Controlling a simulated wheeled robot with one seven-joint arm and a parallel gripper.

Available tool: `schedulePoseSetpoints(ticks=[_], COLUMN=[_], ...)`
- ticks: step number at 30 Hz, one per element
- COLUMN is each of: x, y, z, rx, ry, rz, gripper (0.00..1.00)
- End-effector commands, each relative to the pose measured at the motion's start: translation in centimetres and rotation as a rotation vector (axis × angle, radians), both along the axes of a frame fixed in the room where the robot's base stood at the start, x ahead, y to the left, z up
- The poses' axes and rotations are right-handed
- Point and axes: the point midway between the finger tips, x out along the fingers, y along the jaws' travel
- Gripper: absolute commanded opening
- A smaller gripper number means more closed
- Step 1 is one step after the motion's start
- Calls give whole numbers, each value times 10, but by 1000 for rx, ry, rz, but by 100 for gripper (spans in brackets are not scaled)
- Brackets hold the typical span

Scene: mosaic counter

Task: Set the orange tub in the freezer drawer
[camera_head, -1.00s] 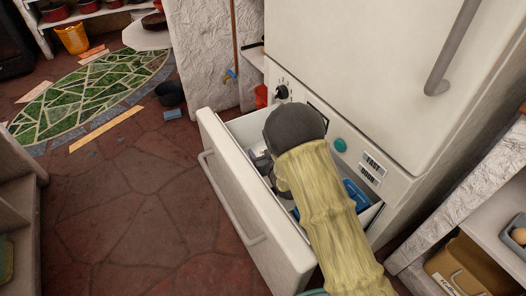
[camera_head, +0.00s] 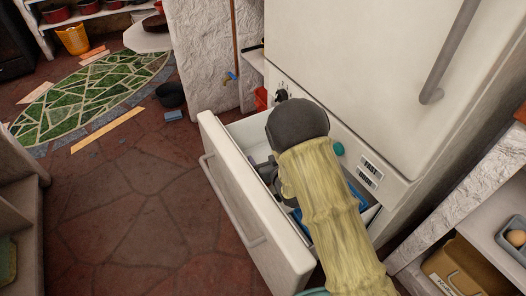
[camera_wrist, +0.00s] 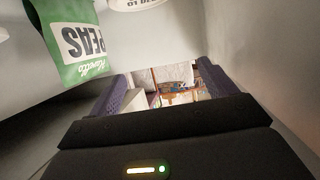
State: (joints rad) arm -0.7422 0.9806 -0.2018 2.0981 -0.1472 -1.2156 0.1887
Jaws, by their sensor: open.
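The freezer drawer (camera_head: 231,201) is pulled out below the white fridge. My arm reaches down over it and hides much of its inside. My gripper (camera_wrist: 166,88) is low in the drawer, with its purple fingers apart on both sides of the wrist view. A small patch with white and reddish-brown shapes shows between them; I cannot tell what it is. I see no orange tub for certain in the drawer. An orange-yellow basket (camera_head: 73,40) stands far off at the back left.
A green peas bag (camera_wrist: 74,42) is beside the gripper in the drawer. A blue thing (camera_head: 357,196) lies at the drawer's right end. A shelf with a tan bin (camera_head: 462,270) stands on the right.

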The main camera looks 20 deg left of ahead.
Motion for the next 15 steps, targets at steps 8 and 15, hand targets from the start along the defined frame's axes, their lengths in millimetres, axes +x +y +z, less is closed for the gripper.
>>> schedulePoseSetpoints(ticks=[8,15], x=[-28,-31], y=[-24,-26], z=[12,12], rx=[-1,0], ry=[0,0], rz=[1,2], gripper=[84,84])
